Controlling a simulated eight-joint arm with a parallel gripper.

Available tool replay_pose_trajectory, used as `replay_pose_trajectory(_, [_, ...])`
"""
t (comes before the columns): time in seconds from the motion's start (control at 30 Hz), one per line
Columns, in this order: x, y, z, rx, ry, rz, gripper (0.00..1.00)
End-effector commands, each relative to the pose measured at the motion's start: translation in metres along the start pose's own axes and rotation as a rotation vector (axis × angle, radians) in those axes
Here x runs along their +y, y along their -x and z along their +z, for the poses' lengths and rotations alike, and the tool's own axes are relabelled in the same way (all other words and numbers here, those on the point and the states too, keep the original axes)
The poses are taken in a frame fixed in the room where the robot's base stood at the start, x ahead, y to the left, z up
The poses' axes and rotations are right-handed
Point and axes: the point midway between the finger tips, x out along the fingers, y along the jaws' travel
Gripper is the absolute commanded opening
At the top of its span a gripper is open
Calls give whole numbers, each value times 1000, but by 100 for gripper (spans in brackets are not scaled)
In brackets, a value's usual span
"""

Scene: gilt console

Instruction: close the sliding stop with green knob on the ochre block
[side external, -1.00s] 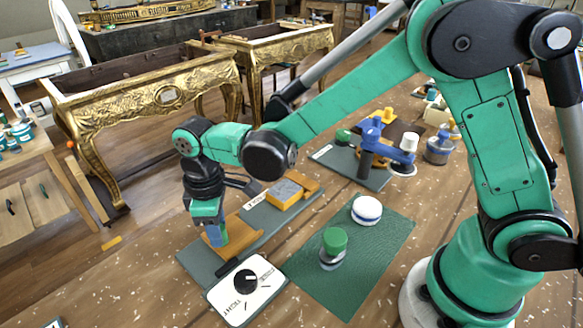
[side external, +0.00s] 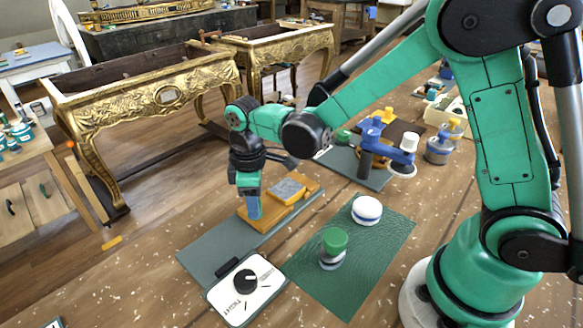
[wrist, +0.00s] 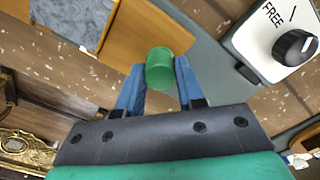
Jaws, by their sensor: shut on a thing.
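The ochre block (side external: 284,193) with a grey patch on top lies on a long grey base plate (side external: 215,240). The ochre sliding stop (side external: 270,218) is right up against the block, with no clear gap visible. In the wrist view, the stop (wrist: 160,35) adjoins the block's ochre part beside the grey patch (wrist: 75,20). My gripper (side external: 253,208) is down at the stop. In the wrist view, my gripper's blue fingers (wrist: 159,77) are shut on the green knob (wrist: 160,65). The side view hides the knob behind the fingers.
A white dial plate (side external: 246,290) with a black knob stands at the near end; the wrist view shows "FREE" on it (wrist: 272,28). A green mat (side external: 350,280) holds a green-topped stamp (side external: 334,245) and a white round piece (side external: 367,210). A blue fixture (side external: 385,150) stands behind.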

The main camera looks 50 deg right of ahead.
Motion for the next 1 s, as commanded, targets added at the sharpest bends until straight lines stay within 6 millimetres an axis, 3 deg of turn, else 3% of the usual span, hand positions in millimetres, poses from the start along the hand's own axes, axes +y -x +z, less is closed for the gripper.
replay_pose_trajectory(0.27, [2,0,1,2,0,3,0])
replay_pose_trajectory(0.3, [2,0,1,2,0,3,35])
replay_pose_trajectory(0.4, [2,0,1,2,0,2,64])
replay_pose_trajectory(0.77, [1,3,1,1,1,1,65])
replay_pose_trajectory(1.0, [1,34,1,1,0,1,65])
